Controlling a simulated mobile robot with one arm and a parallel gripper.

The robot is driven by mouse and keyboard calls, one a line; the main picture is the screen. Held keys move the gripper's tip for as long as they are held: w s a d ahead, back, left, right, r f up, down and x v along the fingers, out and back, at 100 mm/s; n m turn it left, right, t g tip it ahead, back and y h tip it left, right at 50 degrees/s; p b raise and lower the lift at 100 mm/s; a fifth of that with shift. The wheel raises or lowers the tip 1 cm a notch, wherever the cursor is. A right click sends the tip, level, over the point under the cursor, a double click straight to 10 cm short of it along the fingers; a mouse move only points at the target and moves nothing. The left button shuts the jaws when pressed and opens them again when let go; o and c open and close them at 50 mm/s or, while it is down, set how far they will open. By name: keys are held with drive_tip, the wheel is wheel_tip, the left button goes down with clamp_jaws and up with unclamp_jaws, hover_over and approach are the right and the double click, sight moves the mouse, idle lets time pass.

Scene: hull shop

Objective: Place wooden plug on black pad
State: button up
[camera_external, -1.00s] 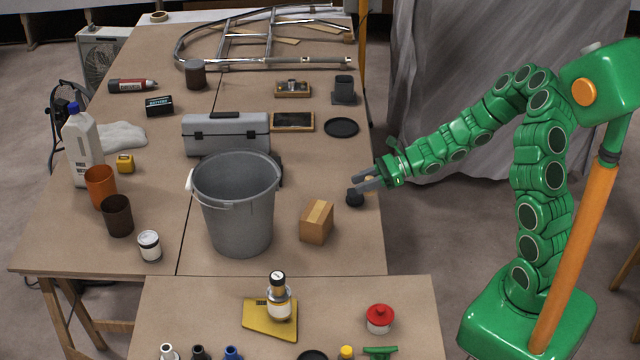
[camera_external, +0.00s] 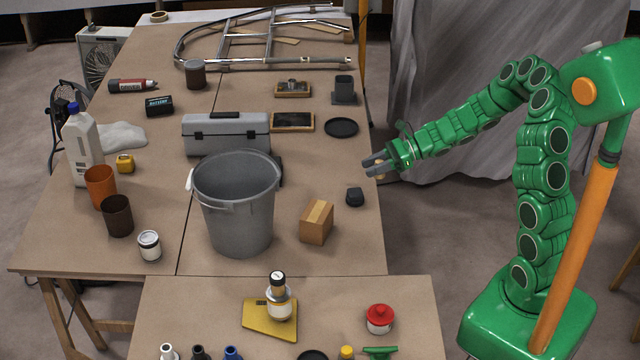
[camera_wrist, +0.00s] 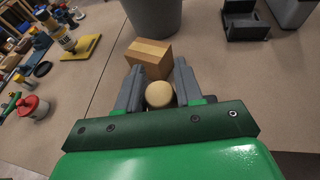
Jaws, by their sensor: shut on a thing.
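My gripper (camera_external: 374,166) is shut on the wooden plug (camera_wrist: 159,94), a pale round piece between its two grey fingers in the wrist view. In the external view it holds the plug in the air by the table's right edge. A flat, round black pad (camera_external: 341,127) lies on the table behind and left of my gripper, with nothing on it. A second black disc (camera_external: 313,355) shows partly at the bottom edge of the external view; I cannot tell which one the task names.
A small black object (camera_external: 355,196) and a cardboard box (camera_external: 316,223) stand in front of my gripper. A grey bucket (camera_external: 236,205) is left of the box. A wood-framed tray (camera_external: 292,122) and a dark stand (camera_external: 344,90) are near the round pad.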

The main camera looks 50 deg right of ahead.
sight(350, 192)
drive_tip(key=w+f, duration=0.5)
drive_tip(key=w, duration=0.2)
drive_tip(key=shift+d+f, duration=0.1)
drive_tip(key=shift+f, duration=0.3)
drive_tip(key=shift+w+f, duration=0.85)
drive_tip(key=shift+f, duration=1.55)
drive_tip(key=shift+f, duration=0.1)
drive_tip(key=o, duration=1)
